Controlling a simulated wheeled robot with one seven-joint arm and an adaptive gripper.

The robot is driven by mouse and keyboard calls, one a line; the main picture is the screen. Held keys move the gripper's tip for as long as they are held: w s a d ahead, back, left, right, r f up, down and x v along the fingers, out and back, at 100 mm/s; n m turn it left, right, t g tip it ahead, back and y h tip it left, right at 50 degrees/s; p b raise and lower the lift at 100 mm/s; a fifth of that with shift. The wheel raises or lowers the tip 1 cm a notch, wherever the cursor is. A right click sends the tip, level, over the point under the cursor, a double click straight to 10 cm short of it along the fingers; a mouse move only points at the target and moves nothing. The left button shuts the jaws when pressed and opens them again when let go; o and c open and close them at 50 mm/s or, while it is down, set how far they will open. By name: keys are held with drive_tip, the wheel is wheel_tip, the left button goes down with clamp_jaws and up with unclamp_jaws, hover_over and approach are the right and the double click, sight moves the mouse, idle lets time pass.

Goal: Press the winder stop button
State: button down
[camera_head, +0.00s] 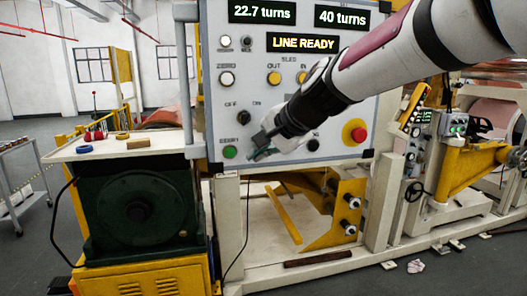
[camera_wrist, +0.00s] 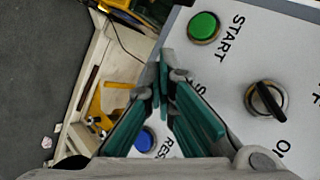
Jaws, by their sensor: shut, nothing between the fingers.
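The grey control panel (camera_head: 300,108) faces me, and my gripper (camera_head: 258,154) is at its lower edge, just right of the green START button (camera_head: 230,152). In the wrist view my gripper (camera_wrist: 164,78) has its teal fingers together and empty, pointing between the green START button (camera_wrist: 204,26) and the blue button (camera_wrist: 145,139) labelled "RES…". A label beginning with "S" shows partly beside the fingers there. The stop button itself is hidden behind the fingers in both views. I cannot tell whether the tips touch the panel.
A red mushroom button on a yellow base (camera_head: 355,132) is at the panel's lower right. A black rotary switch (camera_wrist: 266,99) is near the fingers. Displays read 22.7 turns, 40 turns and LINE READY (camera_head: 302,42). A worktable (camera_head: 125,147) with small rolls stands left.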

drive_tip(key=shift+s+d, duration=0.25)
drive_tip(key=shift+s, duration=0.45)
drive_tip(key=shift+s, duration=0.1)
drive_tip(key=s, duration=0.2)
drive_tip(key=s+d, duration=0.1)
drive_tip(key=s, duration=0.1)
drive_tip(key=shift+s+d, duration=0.15)
drive_tip(key=shift+s, duration=0.15)
idle(1.9)
